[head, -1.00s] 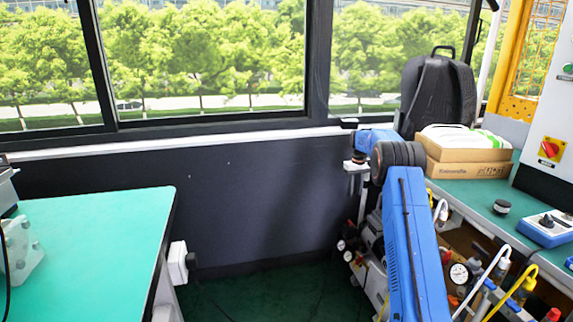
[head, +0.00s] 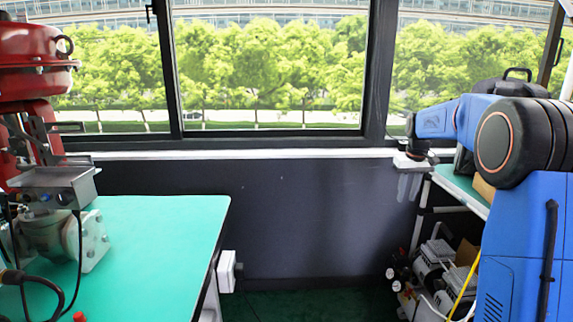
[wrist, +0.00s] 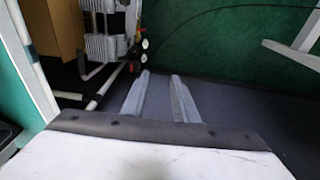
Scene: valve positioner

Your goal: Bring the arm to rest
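My blue arm stands at the right of the head view, with its forearm reaching left toward the window wall. My gripper (head: 409,187) hangs at the end of the forearm, its fingers pointing down beside the right-hand bench's end. In the wrist view both grey fingers of my gripper (wrist: 160,76) are apart with a clear gap between them. Nothing is between them, and only the dark floor and wall show beyond.
A green-topped table (head: 165,235) stands at the left, bearing a red valve actuator (head: 35,80) on a metal valve body (head: 62,240). A right-hand bench (head: 462,188) has pumps (head: 440,262) beneath it. Floor (head: 310,305) between them is clear.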

